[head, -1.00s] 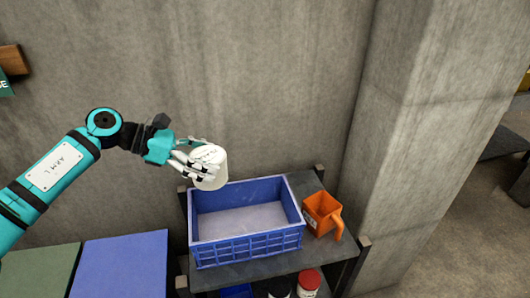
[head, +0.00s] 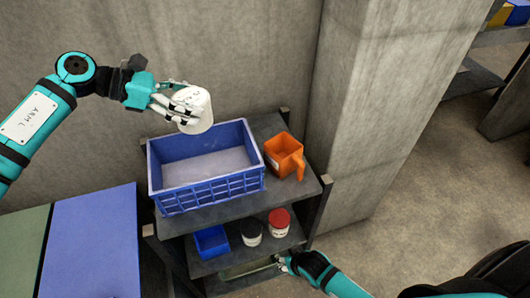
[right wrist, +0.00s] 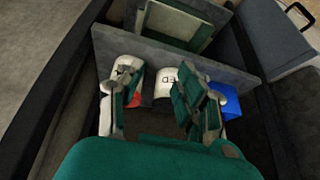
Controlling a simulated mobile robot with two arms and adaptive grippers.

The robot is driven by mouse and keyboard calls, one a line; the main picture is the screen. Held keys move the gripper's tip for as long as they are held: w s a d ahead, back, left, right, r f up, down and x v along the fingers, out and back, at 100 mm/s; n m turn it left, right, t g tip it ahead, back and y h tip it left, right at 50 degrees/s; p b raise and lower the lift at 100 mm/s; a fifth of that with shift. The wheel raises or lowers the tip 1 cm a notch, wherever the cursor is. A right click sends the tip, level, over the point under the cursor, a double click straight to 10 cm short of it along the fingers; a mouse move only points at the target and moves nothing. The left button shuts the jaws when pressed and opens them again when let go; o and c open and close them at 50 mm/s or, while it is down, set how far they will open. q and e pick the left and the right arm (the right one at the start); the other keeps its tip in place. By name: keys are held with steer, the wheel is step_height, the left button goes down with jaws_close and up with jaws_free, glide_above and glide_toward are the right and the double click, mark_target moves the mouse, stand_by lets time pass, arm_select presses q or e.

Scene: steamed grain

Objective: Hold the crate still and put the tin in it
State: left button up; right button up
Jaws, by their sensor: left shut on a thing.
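The tin (head: 194,110) is a white cylinder with small dark lettering. My left gripper (head: 176,104) is shut on it, holding it tilted, in front of the back rim of the crate in the picture and seemingly above it. The blue crate (head: 207,189) stands empty on the top of a dark shelf unit, and no gripper touches it. My right gripper (head: 284,263) is low at the right, by the lower shelf. In the right wrist view its fingers (right wrist: 159,108) are spread with nothing held between them.
An orange jug (head: 283,154) stands right of the crate on the shelf top (head: 222,213). The shelf below holds a red-lidded jar (head: 279,222), a black-lidded jar (head: 251,232) and a small blue bin (head: 211,241). A concrete pillar (head: 372,110) stands at the right.

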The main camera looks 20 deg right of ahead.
steer(key=w+a+r+t, duration=0.1)
steer(key=w+a+r, duration=0.25)
steer(key=r, duration=0.65)
step_height(320, 180, up, 29)
steer(key=t+h, duration=0.1)
steer(key=t, duration=0.5)
glide_above(253, 142)
steer(key=s, duration=0.9)
steer(key=shift+m, duration=0.3)
steer(key=x, duration=1.1)
steer(key=shift+w+f, duration=0.1)
steer(key=shift+f, duration=0.3)
jaws_close()
